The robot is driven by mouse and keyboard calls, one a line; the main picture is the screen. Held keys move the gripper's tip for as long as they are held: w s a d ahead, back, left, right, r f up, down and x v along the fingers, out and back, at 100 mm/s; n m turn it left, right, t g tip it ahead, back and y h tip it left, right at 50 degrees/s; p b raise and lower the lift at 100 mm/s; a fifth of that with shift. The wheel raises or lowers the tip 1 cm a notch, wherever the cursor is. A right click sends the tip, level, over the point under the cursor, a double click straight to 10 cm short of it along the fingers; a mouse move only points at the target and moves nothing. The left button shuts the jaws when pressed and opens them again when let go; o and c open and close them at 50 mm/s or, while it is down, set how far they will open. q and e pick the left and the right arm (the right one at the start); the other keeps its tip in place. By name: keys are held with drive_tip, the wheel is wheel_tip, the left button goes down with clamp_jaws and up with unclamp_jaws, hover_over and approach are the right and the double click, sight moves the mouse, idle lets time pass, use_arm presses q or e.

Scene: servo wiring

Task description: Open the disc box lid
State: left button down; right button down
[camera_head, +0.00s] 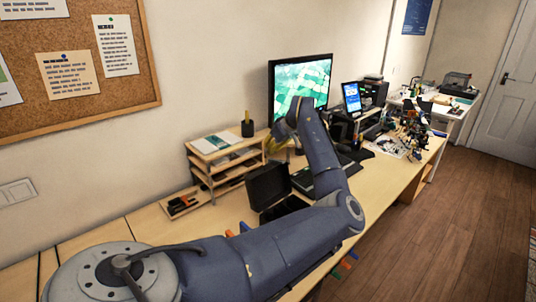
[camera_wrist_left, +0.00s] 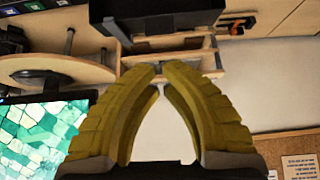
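The black disc box stands with its lid (camera_head: 268,186) raised steeply; its dark base (camera_head: 285,208) lies partly behind my left arm. A black shape (camera_wrist_left: 165,15) at the top of the left wrist view appears to be part of this box. My left gripper (camera_head: 273,144), with yellow fingers, hangs above and behind the raised lid, apart from it. In the left wrist view its fingertips (camera_wrist_left: 160,70) lean close together with nothing held between them. My right gripper is in neither view.
A wooden shelf rack (camera_head: 220,160) with papers stands left of the box. A monitor (camera_head: 300,85) stands behind. A tray with tools (camera_head: 182,205) lies at left. A dark laptop-like object (camera_head: 308,180) is right of the box. Clutter fills the desk's far end.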

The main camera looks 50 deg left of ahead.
use_arm(q)
drive_tip(key=shift+v, duration=1.1)
drive_tip(key=x, duration=1)
drive_tip(key=shift+d+f, duration=0.15)
drive_tip(key=shift+d+r, duration=0.2)
drive_tip(key=shift+d, duration=1.65)
